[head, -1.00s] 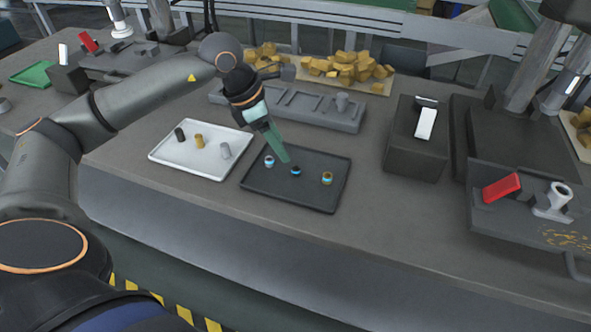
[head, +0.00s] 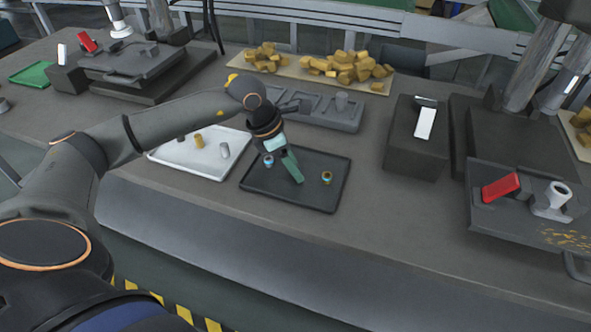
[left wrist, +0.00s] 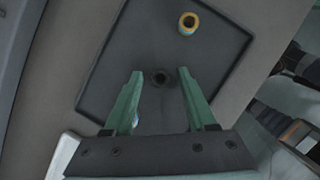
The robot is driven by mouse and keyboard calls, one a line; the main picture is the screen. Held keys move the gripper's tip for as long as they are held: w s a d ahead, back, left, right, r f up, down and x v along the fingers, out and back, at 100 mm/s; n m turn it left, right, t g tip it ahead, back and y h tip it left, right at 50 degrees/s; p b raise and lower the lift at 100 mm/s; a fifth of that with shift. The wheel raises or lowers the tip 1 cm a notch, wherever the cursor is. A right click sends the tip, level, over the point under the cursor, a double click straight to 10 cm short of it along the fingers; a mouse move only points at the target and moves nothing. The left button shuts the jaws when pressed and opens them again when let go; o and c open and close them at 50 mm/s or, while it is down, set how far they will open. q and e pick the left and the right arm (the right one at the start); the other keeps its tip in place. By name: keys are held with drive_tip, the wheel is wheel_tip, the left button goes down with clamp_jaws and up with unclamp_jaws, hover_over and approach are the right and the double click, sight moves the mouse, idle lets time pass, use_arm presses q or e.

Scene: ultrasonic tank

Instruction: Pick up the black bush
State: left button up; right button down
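The black bush (left wrist: 160,78) stands on the dark tray (head: 320,200), seen from above in the left wrist view as a dark ring with a hole. In the head view it is hidden behind my left gripper (head: 297,180). In the left wrist view the two green fingers of that gripper (left wrist: 160,74) are spread apart, one on each side of the bush with gaps between. Nothing is held. My right gripper is in neither view.
A silver bush (head: 268,161) and a brass-coloured bush (head: 327,178) stand on the same tray, left and right of the gripper. A white tray (head: 190,165) with several small cylinders lies to the left. A grey fixture block (head: 340,118) is behind; a dark box (head: 414,155) stands right.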

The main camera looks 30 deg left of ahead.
use_arm(q)
clamp_jaws()
drive_tip(key=shift+r, duration=0.1)
idle(0.5)
